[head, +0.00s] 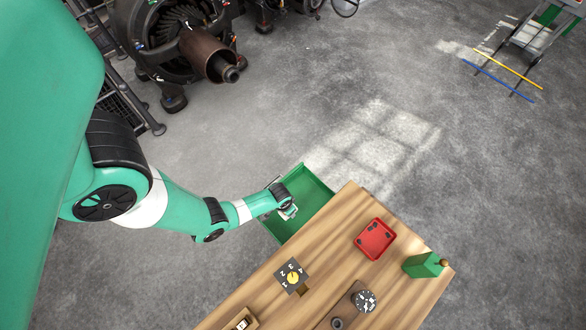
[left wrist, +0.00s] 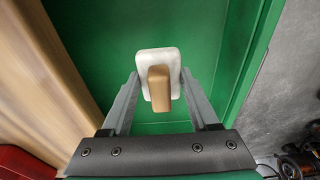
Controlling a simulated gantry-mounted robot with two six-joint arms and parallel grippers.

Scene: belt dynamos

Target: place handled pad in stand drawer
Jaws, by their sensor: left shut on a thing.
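The handled pad (left wrist: 146,62) is a white block with a tan handle (left wrist: 159,88), seen in the left wrist view. My left gripper (left wrist: 158,85) is shut on the pad. In the head view my left gripper (head: 288,211) is over the open green stand drawer (head: 312,188), and the pad is mostly hidden there. In the left wrist view the green drawer floor (left wrist: 95,45) lies behind the pad. I cannot tell whether the pad touches the floor. My right gripper is not in view.
The wooden stand top (head: 335,225) bears a red tray (head: 375,239), a green block (head: 423,265), a numbered dial (head: 291,276) and a dark knob device (head: 362,300). A large dynamo (head: 190,45) stands at the back. The grey floor beyond the drawer is open.

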